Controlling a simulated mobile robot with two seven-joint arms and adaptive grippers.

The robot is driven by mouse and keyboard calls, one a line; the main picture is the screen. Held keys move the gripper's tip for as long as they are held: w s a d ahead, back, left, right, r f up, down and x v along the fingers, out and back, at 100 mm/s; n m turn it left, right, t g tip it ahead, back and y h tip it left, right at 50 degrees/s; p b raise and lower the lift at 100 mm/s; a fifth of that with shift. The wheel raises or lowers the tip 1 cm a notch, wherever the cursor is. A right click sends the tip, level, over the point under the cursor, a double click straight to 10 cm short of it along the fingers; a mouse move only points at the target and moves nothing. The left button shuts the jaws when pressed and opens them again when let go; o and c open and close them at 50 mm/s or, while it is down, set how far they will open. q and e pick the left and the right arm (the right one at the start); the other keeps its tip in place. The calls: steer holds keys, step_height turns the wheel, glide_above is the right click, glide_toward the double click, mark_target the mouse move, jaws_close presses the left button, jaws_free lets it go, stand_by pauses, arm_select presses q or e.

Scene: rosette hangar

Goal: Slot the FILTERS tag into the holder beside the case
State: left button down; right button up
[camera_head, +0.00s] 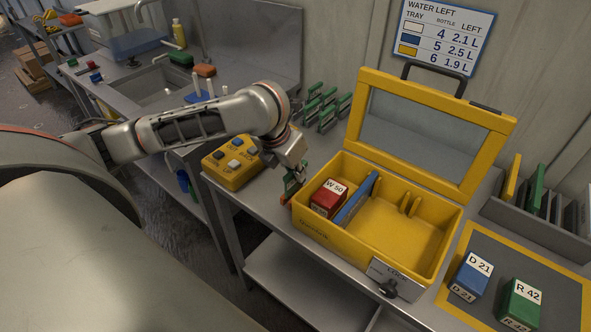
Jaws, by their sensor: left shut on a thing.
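My left gripper (296,172) is at the left side of the open yellow case (318,232), pointing down over the grey bench. It is shut on a small green piece (290,187), mostly hidden by the fingers. No lettering on it can be read, so I cannot tell whether it is the FILTERS tag. A small orange-brown part shows just below it, against the case's left end; I cannot tell whether it is a holder. A plate marked LOCK (402,275) is at the case's front right corner. My right gripper is not in view.
The case holds a red W 50 block (328,198) and a blue divider (357,200); its right part is empty. A yellow button box (233,163) stands left of my gripper. Several green-framed pieces (322,108) stand behind. Blocks D 21 (471,277) and R 42 (520,302) are right.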

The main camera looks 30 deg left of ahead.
mark_target(295, 190)
arm_select(q)
steer(key=shift+p, duration=0.55)
stand_by(0.5)
steer(key=shift+f+b, duration=0.45)
steer(key=shift+f, duration=0.85)
stand_by(0.6)
steer(key=shift+f+p, duration=0.4)
stand_by(1.3)
stand_by(0.3)
steer(key=c, duration=2)
jaws_free()
steer(key=shift+c, duration=0.2)
steer(key=o, duration=0.4)
steer(key=shift+s+d, duration=0.1)
steer(key=shift+r, duration=0.1)
